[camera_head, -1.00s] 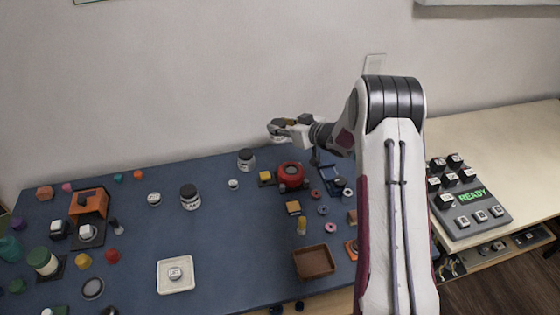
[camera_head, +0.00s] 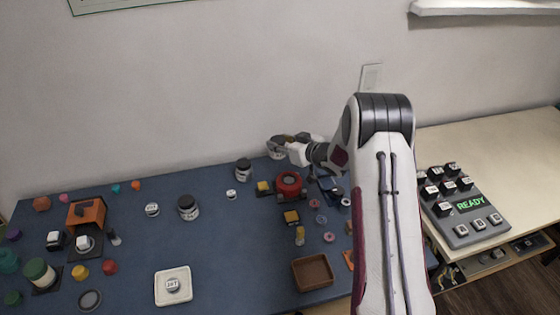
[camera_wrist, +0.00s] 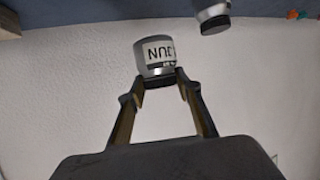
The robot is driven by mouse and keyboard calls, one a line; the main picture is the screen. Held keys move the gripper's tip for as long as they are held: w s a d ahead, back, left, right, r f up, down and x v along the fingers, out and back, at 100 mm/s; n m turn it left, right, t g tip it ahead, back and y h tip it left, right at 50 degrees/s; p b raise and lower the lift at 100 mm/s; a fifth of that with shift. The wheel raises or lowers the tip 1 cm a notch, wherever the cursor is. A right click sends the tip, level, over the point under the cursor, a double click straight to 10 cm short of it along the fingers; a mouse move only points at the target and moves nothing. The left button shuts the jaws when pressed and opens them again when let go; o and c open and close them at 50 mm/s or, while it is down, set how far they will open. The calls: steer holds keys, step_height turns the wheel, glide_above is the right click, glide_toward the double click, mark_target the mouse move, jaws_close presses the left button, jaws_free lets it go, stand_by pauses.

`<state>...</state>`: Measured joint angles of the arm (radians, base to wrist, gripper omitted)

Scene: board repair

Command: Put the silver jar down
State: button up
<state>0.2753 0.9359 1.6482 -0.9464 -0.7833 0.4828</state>
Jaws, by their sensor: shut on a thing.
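The silver jar (camera_wrist: 154,52) is between my fingertips in the wrist view. It has a white label with dark letters and a dark end at the fingers. My gripper (camera_wrist: 159,84) is shut on it. In the head view, my gripper (camera_head: 291,147) is near the back edge of the blue mat (camera_head: 240,250), close to the wall. The silver jar (camera_head: 276,148) shows small at its tip, partly hidden by the fingers. It appears to be above the mat; I cannot tell how high.
A dark-lidded jar (camera_head: 243,170) stands left of my gripper, with another (camera_head: 188,207) further left. A red round object (camera_head: 289,184) lies in front, and a brown tray (camera_head: 312,272) nearer. A white tray (camera_head: 173,287) holds a small labelled item. Mid-mat is largely clear.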

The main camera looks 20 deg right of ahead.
mark_target(281, 158)
steer(key=shift+f, duration=1.75)
steer(key=shift+f, duration=0.1)
steer(key=shift+f, duration=1.8)
steer(key=shift+f, duration=0.1)
steer(key=o, duration=1.2)
steer(key=shift+s+d+r, duration=0.1)
steer(key=shift+r, duration=0.1)
steer(key=shift+v, duration=5.85)
